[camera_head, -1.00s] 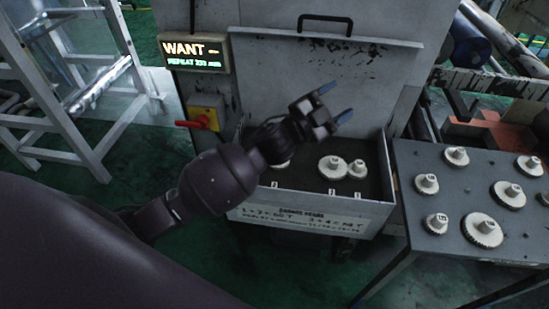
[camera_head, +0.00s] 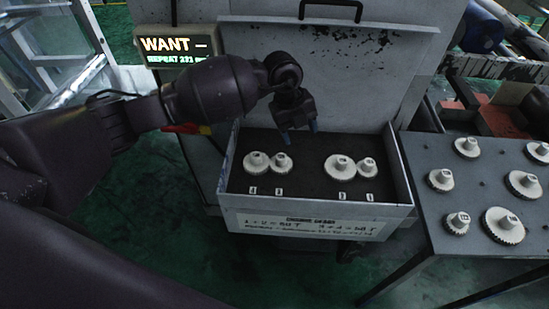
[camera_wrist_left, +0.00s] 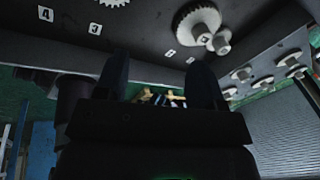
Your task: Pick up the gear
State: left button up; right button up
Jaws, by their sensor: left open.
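Several pale toothed gears with raised hubs stand in the open grey box in the head view. One pair is on the left, gear (camera_head: 256,162) and gear (camera_head: 281,163). The other pair is on the right, a larger gear (camera_head: 340,168) and a smaller gear (camera_head: 367,168). My left gripper (camera_head: 300,131) points down above the back middle of the box, open and empty, apart from the gears. In the left wrist view its two dark fingers (camera_wrist_left: 160,85) are spread, with a large gear (camera_wrist_left: 193,25) beyond them. My right gripper is not in view.
A dark table (camera_head: 470,233) with several more gears stands right of the box (camera_head: 310,221). The box's raised lid (camera_head: 330,80) stands behind my gripper. A lit sign (camera_head: 178,45) reading WANT is at upper left. Small number labels lie before the gears.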

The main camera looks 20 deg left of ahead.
aim_at(281, 156)
pick_arm(q)
jog(key=a+f+n+y, duration=0.1)
jog(key=f, duration=0.1)
jog(key=a+f+n+y, duration=0.1)
jog(key=a+f+n, duration=0.1)
jog(key=a+f+n+y+b, duration=0.1)
jog(key=f, duration=0.1)
jog(key=shift+s+a+f+g, duration=0.2)
jog(key=shift+s+g, duration=0.1)
jog(key=shift+s, duration=0.1)
jog(key=shift+d+f+b, duration=0.2)
jog(key=shift+f+b, duration=0.25)
jog(key=shift+f, duration=2.15)
jog(key=shift+r, duration=0.1)
jog(key=shift+c, duration=0.3)
jog(key=c, duration=1)
